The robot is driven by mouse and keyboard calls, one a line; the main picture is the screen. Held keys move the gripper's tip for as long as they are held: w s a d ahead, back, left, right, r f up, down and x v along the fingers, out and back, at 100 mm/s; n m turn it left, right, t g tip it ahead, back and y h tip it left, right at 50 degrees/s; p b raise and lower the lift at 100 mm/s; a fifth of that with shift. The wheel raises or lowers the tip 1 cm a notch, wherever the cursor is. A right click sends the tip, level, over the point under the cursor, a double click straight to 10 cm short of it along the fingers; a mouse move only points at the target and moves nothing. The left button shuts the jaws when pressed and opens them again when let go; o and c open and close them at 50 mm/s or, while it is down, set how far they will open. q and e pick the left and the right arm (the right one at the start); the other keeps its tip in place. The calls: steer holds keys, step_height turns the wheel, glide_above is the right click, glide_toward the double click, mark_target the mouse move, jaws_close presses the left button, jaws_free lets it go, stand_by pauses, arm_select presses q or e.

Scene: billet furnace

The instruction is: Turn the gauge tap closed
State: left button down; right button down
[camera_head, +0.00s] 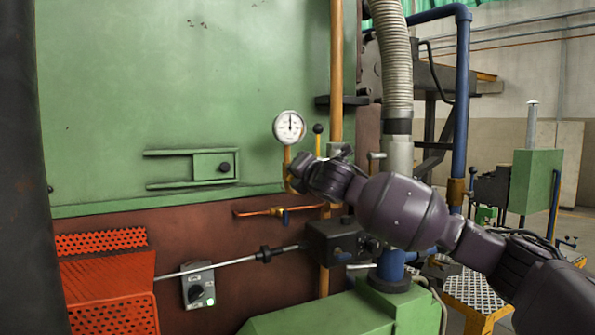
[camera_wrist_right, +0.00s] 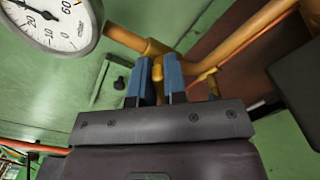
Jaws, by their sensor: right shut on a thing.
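The round white gauge (camera_head: 290,127) stands on a brass-coloured pipe in front of the green furnace wall. Its dial (camera_wrist_right: 50,20) fills the upper left of the right wrist view. My right gripper (camera_head: 293,178) is just below the gauge, at its pipe. In the wrist view the two blue fingers (camera_wrist_right: 159,70) are shut on a small yellow part of the gauge tap (camera_wrist_right: 158,72), under the orange pipe. Most of the tap is hidden by the fingers, so its angle cannot be told. My left gripper is not in view.
A vertical orange pipe (camera_head: 336,70) and a black-knobbed lever (camera_head: 318,130) stand close right of the gauge. A copper pipe with a blue-handled valve (camera_head: 285,216) runs below. A dark box (camera_head: 335,240) with a rod sits lower. The green wall at left is mostly clear.

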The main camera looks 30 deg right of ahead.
steer(key=m, duration=0.4)
steer(key=shift+d+f+m, duration=0.1)
steer(key=shift+f+m, duration=0.15)
steer(key=shift+m, duration=0.05)
steer(key=shift+f+m, duration=0.15)
steer(key=shift+m, duration=1.75)
steer(key=c, duration=1.2)
jaws_free()
steer(key=shift+o, duration=0.2)
steer(key=shift+s, duration=0.1)
